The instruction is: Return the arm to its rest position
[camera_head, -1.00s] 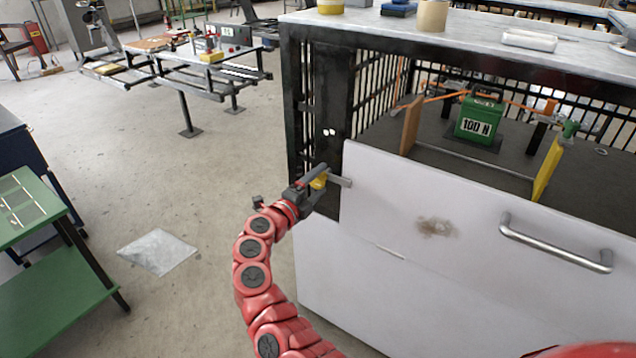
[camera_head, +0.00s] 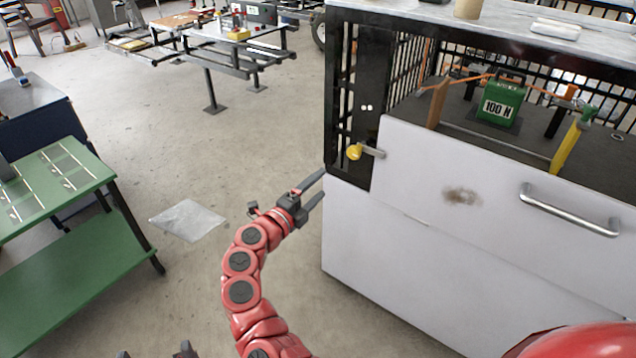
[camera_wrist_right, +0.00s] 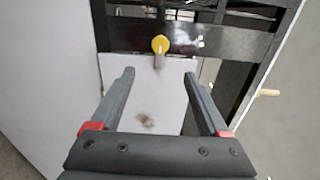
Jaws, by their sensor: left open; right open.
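My right gripper (camera_head: 318,186) is open and empty, on the red arm in the middle of the head view. It is below and left of the yellow knob (camera_head: 354,152) on its grey metal lever, apart from it. In the right wrist view, the open fingers (camera_wrist_right: 159,75) point toward the yellow knob (camera_wrist_right: 160,44), with nothing between them. My left gripper (camera_head: 154,352) shows only as two dark, spread fingertips at the bottom edge of the head view. The rest of the left arm is hidden below the frame.
A white panel (camera_head: 415,180) with a bar handle (camera_head: 570,212) fronts the black-framed cage. Inside stands a green 100 N weight (camera_head: 498,102). A green table (camera_head: 75,258) stands at the left. The concrete floor between is clear except for a flat sheet (camera_head: 188,220).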

